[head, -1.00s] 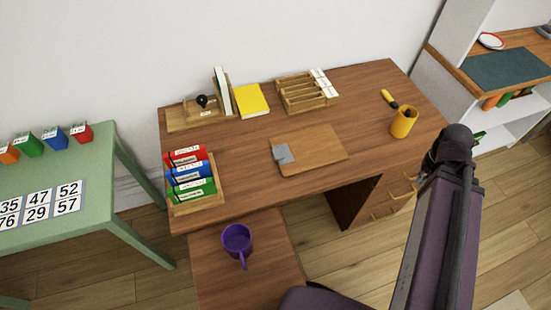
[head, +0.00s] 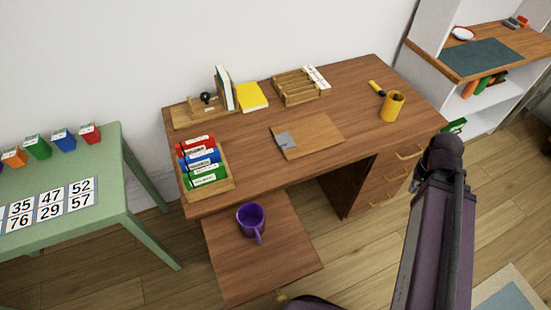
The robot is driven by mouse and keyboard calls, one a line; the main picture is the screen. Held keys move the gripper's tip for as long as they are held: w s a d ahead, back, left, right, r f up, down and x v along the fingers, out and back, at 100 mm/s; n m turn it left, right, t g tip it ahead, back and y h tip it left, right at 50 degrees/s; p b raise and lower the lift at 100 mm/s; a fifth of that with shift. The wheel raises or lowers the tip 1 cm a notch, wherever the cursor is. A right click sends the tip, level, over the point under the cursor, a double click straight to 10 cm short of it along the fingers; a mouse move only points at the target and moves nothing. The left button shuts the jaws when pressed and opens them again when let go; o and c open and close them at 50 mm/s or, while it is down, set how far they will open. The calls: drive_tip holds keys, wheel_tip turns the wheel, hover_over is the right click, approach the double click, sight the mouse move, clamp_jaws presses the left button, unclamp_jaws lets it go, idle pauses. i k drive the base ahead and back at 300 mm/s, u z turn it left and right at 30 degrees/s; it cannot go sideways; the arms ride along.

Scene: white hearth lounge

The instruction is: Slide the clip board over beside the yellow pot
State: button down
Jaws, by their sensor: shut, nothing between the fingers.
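The clip board (head: 315,133) is a flat brown board with a grey metal clip at its left end. It lies flat on the brown desk (head: 255,155), near the middle of the front edge. The yellow pot (head: 392,106) stands upright on the desk's right part, apart from the clip board, with bare desk top between them. My gripper is not in view; only links of my arm show at the lower right, in front of the floor.
A yellow and black item (head: 377,88) lies behind the pot. A wooden rack (head: 299,87), a yellow book (head: 251,97) and upright books (head: 224,88) line the back. A box of coloured binders (head: 206,172) stands left. A purple mug (head: 251,222) sits on a lower board.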

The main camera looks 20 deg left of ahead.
sight(316, 133)
drive_tip(key=z, duration=0.05)
drive_tip(key=k, duration=1.9)
drive_tip(key=u, duration=1.45)
drive_tip(key=i, duration=1)
